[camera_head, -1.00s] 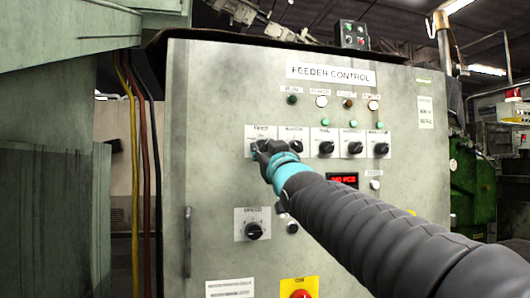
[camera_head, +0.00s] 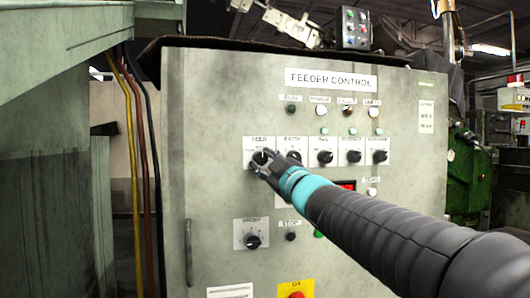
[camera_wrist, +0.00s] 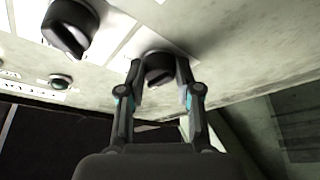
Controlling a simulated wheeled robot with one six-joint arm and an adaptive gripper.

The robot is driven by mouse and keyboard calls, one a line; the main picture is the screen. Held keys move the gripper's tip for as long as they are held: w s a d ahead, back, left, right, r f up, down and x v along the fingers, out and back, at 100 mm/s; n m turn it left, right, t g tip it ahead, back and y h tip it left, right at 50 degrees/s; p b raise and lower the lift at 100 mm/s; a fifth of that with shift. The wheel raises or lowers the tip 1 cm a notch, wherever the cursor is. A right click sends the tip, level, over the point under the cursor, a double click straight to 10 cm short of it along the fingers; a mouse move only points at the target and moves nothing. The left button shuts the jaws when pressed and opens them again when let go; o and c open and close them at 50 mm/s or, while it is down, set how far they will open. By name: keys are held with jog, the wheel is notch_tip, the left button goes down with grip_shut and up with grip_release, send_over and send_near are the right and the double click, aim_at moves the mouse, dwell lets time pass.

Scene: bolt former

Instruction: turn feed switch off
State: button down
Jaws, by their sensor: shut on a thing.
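The feed switch (camera_head: 261,157) is a black rotary knob on a white plate labelled FEED, leftmost in the upper knob row of the grey feeder control cabinet (camera_head: 210,110). My gripper (camera_head: 262,164) is at this knob, its fingers partly covering it in the head view. In the wrist view the knob (camera_wrist: 159,68) sits between the two fingers of my gripper (camera_wrist: 160,76), which are shut on its sides. The exact angle of the knob's pointer is hard to tell.
Several like knobs stand in the same row, the nearest (camera_head: 293,158) just right of my gripper. It shows large in the wrist view (camera_wrist: 70,27). A speed knob (camera_head: 252,242) and a yellow-backed red button (camera_head: 296,291) sit lower. Hoses (camera_head: 139,150) hang at the left.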

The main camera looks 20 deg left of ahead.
jog(key=shift+n, duration=0.3)
jog(key=c, duration=0.8)
grip_release()
jog(key=v, duration=1.2)
